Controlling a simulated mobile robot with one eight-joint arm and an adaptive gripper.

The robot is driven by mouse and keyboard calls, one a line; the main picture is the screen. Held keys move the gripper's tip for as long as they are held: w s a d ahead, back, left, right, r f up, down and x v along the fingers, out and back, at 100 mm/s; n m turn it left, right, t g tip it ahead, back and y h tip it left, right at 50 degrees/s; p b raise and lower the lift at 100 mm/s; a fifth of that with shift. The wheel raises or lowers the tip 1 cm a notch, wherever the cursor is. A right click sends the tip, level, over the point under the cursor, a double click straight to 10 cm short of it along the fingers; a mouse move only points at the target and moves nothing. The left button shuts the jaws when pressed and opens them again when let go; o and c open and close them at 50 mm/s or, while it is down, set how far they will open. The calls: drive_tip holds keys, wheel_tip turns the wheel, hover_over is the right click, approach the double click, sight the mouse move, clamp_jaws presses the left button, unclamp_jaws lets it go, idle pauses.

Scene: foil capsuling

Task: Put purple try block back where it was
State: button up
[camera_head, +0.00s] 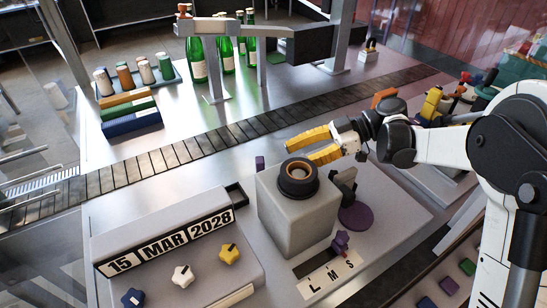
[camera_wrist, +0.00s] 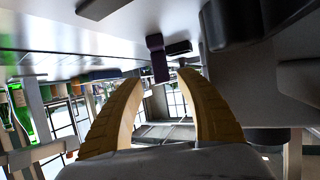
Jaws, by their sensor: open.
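A small upright purple block (camera_head: 260,163) stands on the grey bench just behind the grey machine box, its lower part hidden in the head view. In the wrist view a purple block (camera_wrist: 158,60) shows upside down ahead of my fingers, apart from them. My gripper (camera_head: 305,147) has yellow fingers, spread open and empty, pointing left above and behind the dark ring on the box. Both fingers also show in the wrist view (camera_wrist: 160,85). I cannot tell which spot the block came from.
The grey box (camera_head: 290,218) with its dark ring (camera_head: 298,175) stands close below my gripper. A purple disc (camera_head: 356,217) and a purple star knob (camera_head: 341,240) are to its right. A small black tray (camera_head: 236,194) lies left. The conveyor (camera_head: 215,142) runs behind.

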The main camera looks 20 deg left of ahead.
drive_tip(key=p+v, duration=0.1)
drive_tip(key=v, duration=0.3)
drive_tip(key=s+d+m+t+h, duration=0.4)
drive_tip(key=d+m, duration=0.4)
drive_tip(key=d, duration=0.2)
drive_tip(key=s+d+r+m+t+h, duration=0.1)
drive_tip(key=s+d+m+t+h, duration=0.3)
drive_tip(key=s+d+m, duration=0.3)
drive_tip(key=s+d+m+t+h, duration=0.3)
drive_tip(key=s+d+m+t, duration=0.2)
drive_tip(key=d, duration=0.8)
drive_tip(key=m, duration=0.3)
drive_tip(key=shift+s+d+r+m+t+h, duration=0.2)
drive_tip(key=shift+s+d+m+t+h, duration=0.1)
drive_tip(key=shift+d+m+t+h, duration=0.1)
